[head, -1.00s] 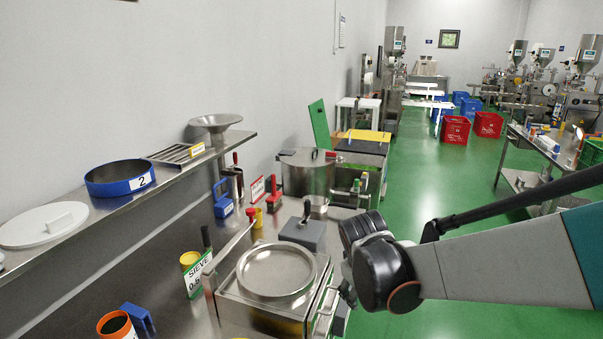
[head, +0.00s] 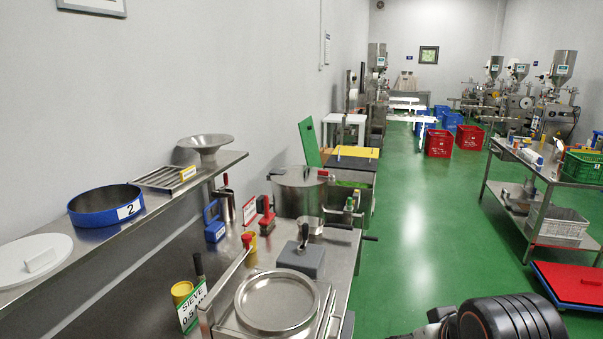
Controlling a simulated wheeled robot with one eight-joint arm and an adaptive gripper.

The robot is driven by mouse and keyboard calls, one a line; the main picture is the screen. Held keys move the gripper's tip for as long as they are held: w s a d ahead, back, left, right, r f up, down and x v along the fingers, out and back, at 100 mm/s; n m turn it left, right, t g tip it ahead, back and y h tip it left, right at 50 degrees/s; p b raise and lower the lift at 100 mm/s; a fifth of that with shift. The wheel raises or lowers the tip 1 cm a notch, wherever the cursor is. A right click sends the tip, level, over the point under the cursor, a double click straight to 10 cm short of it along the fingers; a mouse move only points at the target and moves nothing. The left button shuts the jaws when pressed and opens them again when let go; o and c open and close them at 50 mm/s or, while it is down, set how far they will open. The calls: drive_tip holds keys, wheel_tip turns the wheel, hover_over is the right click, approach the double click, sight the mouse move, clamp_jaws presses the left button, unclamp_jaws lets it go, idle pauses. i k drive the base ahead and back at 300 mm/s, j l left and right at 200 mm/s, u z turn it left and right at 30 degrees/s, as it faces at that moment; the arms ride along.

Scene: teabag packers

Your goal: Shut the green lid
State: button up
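The green lid (head: 309,143) stands raised, leaning slightly, at the wall side of a metal bin (head: 362,190) beyond the end of the steel bench. A yellow lid (head: 357,152) lies flat beside it on the far part of the bin. The near part of the bin looks open, with some green inside, partly hidden by a steel pot. My gripper (head: 428,330) is only partly in view at the bottom edge, far from the lid. Its fingertips are cut off, so I cannot tell whether it is open or shut.
The steel pot (head: 300,192), a grey block (head: 301,260) and a round pan (head: 277,300) stand on the bench. Green floor (head: 440,220) is clear right of the bench. A trolley (head: 540,185) and a red platform (head: 578,284) stand at the right.

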sight(307, 127)
drive_tip(key=i+l+u, duration=0.15)
drive_tip(key=i+l, duration=0.65)
drive_tip(key=i, duration=0.15)
drive_tip(key=i+l+u, duration=0.15)
drive_tip(key=i+l, duration=0.7)
drive_tip(key=i+l+u, duration=0.2)
drive_tip(key=i+l, duration=0.7)
drive_tip(key=l, duration=0.1)
